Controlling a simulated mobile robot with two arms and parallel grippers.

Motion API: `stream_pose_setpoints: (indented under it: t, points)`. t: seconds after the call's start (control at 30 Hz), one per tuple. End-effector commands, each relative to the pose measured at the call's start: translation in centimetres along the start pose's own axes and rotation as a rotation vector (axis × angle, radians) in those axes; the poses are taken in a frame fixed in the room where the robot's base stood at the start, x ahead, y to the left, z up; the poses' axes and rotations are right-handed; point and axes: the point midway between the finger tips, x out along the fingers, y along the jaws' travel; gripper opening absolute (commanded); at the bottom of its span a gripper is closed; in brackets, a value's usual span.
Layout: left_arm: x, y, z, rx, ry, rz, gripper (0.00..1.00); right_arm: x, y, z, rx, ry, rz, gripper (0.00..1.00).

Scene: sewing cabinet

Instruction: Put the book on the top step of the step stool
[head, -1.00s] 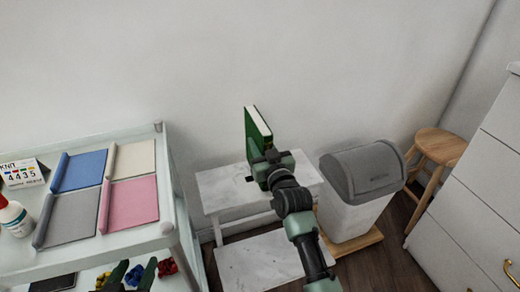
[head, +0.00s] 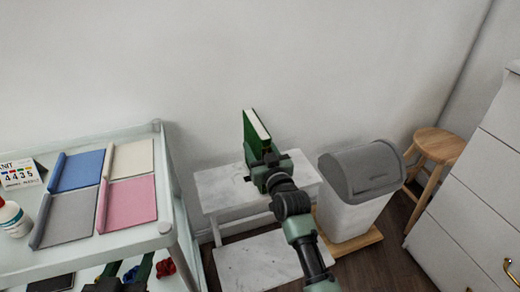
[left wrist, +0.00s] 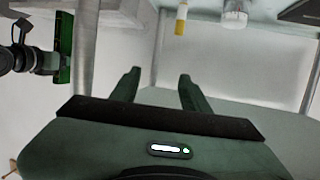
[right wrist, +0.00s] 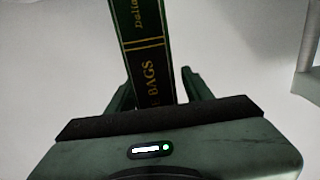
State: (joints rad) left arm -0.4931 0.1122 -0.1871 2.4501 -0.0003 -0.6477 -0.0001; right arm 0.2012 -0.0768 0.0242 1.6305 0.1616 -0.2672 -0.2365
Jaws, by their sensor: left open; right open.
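The green book (head: 251,137) with pale pages stands upright over the white marbled top step (head: 215,190) of the step stool. My right gripper (head: 268,160) is open, with the book between its fingers. The book's dark spine (right wrist: 152,75) with gold lettering fills the gap in the right wrist view. Its lower edge is hidden behind the gripper, so I cannot tell whether it touches the step. The stool's lower step (head: 240,262) is bare. My left gripper (head: 130,270) is open and empty, low by the trolley; the left wrist view also shows the book (left wrist: 65,45).
A grey-lidded white bin (head: 352,205) stands close to the right of the stool. A wooden stool (head: 438,145) and white drawers (head: 485,190) are farther right. The trolley (head: 150,240) at the left carries coloured folders (head: 127,203) and a bottle (head: 12,216).

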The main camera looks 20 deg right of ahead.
Motion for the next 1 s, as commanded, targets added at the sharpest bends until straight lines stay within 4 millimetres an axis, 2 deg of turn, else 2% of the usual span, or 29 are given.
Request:
stream_pose_setpoints:
  t: [0.1,0.27,0.5,0.63,0.87,1.0]
  points:
    - [-0.1,0.0,0.4,0.000,-0.028,-0.001,0.46,-0.4,0.0,-0.2,0.000,0.000,0.000,0.51]
    - [-0.9,-0.4,3.2,-0.001,-0.170,-0.008,0.46,-2.5,0.0,-0.2,-0.001,-0.002,0.000,0.51]
    - [-3.6,-1.1,8.1,-0.003,-0.440,-0.026,0.46,-7.2,0.0,-0.2,-0.001,-0.003,0.000,0.51]
    - [-5.3,-1.4,10.2,-0.005,-0.562,-0.032,0.46,-9.4,0.0,-0.3,-0.001,-0.002,0.000,0.51]
    - [-7.2,-1.6,12.2,-0.008,-0.680,-0.039,0.46,-11.7,0.0,-0.2,0.000,-0.001,0.000,0.51]
    - [-7.5,-1.7,12.5,-0.008,-0.698,-0.040,0.46,-13.5,-0.7,1.3,-0.010,-0.087,-0.029,0.51]
